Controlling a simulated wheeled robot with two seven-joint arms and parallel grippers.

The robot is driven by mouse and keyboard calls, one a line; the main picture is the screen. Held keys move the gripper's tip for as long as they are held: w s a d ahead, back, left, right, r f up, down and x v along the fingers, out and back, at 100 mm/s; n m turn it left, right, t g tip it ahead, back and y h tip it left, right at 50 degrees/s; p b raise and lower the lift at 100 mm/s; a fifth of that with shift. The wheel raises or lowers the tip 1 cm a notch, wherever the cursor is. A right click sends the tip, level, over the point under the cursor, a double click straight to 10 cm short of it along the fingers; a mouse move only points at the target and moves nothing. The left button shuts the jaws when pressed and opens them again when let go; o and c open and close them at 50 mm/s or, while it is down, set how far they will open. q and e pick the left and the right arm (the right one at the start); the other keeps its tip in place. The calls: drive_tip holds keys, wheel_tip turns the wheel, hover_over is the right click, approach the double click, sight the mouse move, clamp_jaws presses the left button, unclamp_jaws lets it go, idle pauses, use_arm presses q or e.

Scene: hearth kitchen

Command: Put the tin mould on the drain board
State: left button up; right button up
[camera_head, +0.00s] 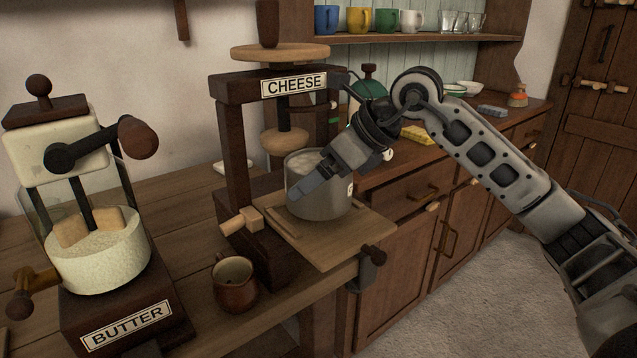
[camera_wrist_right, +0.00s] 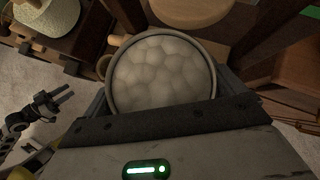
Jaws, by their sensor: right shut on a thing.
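The tin mould (camera_head: 318,203) is a grey metal pot at the cheese press, upright. In the right wrist view the mould (camera_wrist_right: 162,75) is full of pale, lumpy curd. My right gripper (camera_head: 320,180) is shut on the mould's wall, at its near right side. A wooden board (camera_head: 325,252), which looks like the drain board, juts out from the press under the mould. I cannot tell whether the mould touches it or hangs just above. My left gripper (camera_wrist_right: 62,98) shows at the left of the right wrist view, empty, its fingers apart.
The cheese press (camera_head: 232,150) stands behind and left of the mould, its wooden plunger (camera_head: 285,140) close by. A brown mug (camera_head: 235,285) stands on the bench in front. A butter churn (camera_head: 100,240) stands at the left. A counter (camera_head: 400,165) runs behind.

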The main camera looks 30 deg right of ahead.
drive_tip(key=shift+f, duration=0.75)
drive_tip(key=shift+f, duration=0.15)
drive_tip(key=o, duration=1.2)
drive_tip(key=shift+f, duration=0.15)
drive_tip(key=shift+o, duration=0.2)
